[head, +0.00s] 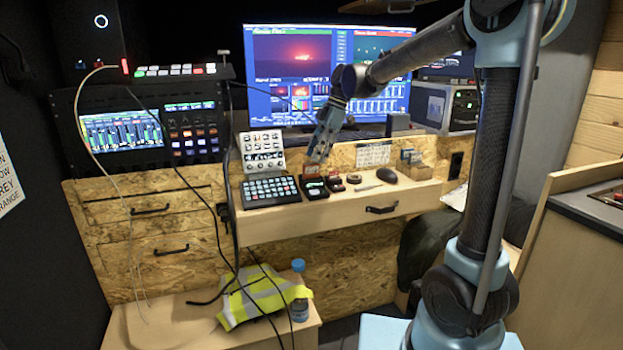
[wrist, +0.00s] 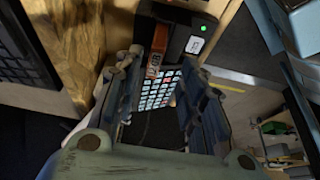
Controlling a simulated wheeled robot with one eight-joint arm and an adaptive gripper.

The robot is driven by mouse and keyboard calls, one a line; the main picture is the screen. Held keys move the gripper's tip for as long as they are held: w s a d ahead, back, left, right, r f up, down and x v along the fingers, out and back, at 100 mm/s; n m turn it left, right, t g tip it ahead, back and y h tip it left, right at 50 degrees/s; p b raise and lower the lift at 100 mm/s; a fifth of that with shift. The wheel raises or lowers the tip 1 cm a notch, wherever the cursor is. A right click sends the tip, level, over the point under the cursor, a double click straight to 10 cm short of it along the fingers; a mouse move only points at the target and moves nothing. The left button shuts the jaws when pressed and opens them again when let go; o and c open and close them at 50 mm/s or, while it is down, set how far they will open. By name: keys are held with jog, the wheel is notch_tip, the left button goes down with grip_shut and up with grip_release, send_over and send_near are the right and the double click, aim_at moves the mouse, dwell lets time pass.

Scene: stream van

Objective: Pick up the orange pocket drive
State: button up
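The orange pocket drive (wrist: 153,66) shows in the wrist view as a small upright orange piece with light lettering, between my fingers and near the left one. It stands at the edge of a black device with a green light (wrist: 202,29). In the head view an orange patch that looks like the drive (head: 311,170) shows on the desk, just below my fingertips. My gripper (wrist: 168,66) is open, with its fingers apart on either side of the drive; I cannot tell whether either touches it. In the head view my gripper (head: 320,155) points down over the desk.
A black keypad (head: 270,191) and a white button panel (head: 262,151) stand left of the drive on the wooden desk (head: 300,225). Small dark items and a black mouse (head: 387,175) lie to the right. The monitor (head: 322,75) stands behind.

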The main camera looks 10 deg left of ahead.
aim_at(311, 164)
jog(key=shift+w+x, duration=0.1)
jog(key=shift+x, duration=1.25)
jog(key=shift+w+x, duration=0.15)
jog(key=shift+x, duration=1.2)
jog(key=shift+a, duration=0.2)
jog(key=shift+r, duration=0.1)
grip_shut()
